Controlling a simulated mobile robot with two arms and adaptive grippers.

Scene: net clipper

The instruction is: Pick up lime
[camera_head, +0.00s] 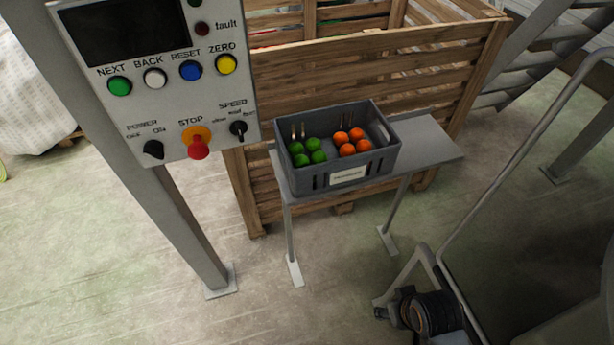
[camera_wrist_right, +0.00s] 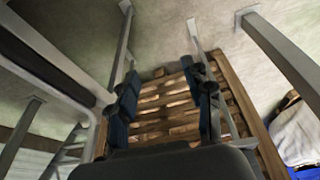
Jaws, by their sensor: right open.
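Several green limes (camera_head: 308,152) lie together in the left part of a grey plastic crate (camera_head: 346,177). Several orange fruits (camera_head: 350,142) lie in the right part of the same crate. The crate stands on a small grey metal table (camera_head: 428,150). My right gripper (camera_wrist_right: 168,92) shows in the right wrist view with its two dark fingers wide apart and nothing between them. Neither the limes nor the grey crate shows clearly in that view. My left gripper is in neither view.
A slatted wooden bin (camera_head: 400,75) stands behind the table and also shows in the right wrist view (camera_wrist_right: 165,110). A control panel (camera_head: 165,85) on a post (camera_head: 190,235) stands at the left. A metal rail (camera_head: 500,165) is at the right. The floor in front is mostly clear.

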